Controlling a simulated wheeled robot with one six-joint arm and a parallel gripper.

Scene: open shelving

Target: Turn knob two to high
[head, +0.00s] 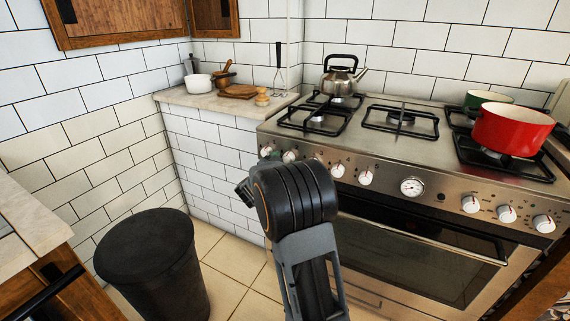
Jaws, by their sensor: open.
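The stove's front panel (440,190) carries a row of white knobs. From the left, the first knob (266,151) and the second knob (289,156) show just above my arm's dark joint. Further right are another knob (338,170) and one beside it (365,177). I cannot read the second knob's setting. My arm rises from the bottom middle, and its black joint stands in front of the stove's left part. My gripper's fingers are not seen; the joint may hide them.
A kettle (340,78) stands on the back left burner. A red pot (512,131) and a green pot (488,98) are at the right. The oven door (420,255) is closed. A black bin (150,260) stands on the floor left of my arm.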

